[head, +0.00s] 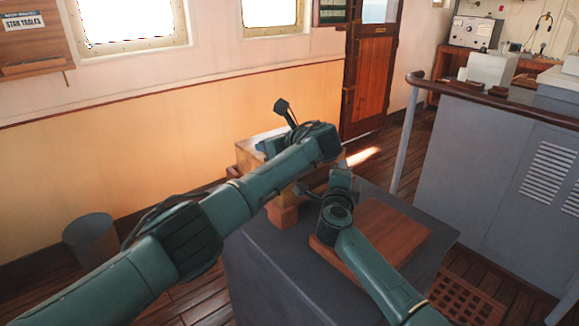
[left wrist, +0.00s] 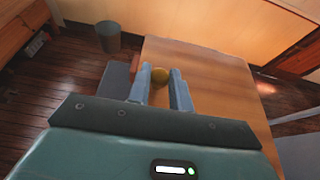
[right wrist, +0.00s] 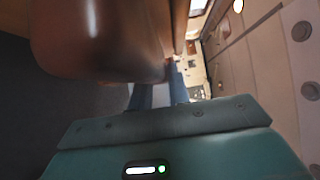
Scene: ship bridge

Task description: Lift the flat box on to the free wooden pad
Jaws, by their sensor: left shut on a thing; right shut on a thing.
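The flat wooden box (head: 244,160) is at the far side of the grey cabinet top, largely hidden by my left arm. Its broad pale wooden top also fills the middle of the left wrist view (left wrist: 215,105). The free wooden pad (head: 385,235) lies bare on the cabinet's right part.
A brown block (head: 284,216) shows below the box; whether the box touches it is hidden. The grey cabinet (head: 270,275) stands on a plank floor. A bin (head: 88,240) stands left by the wall. A grey console with a rail (head: 500,150) is at right.

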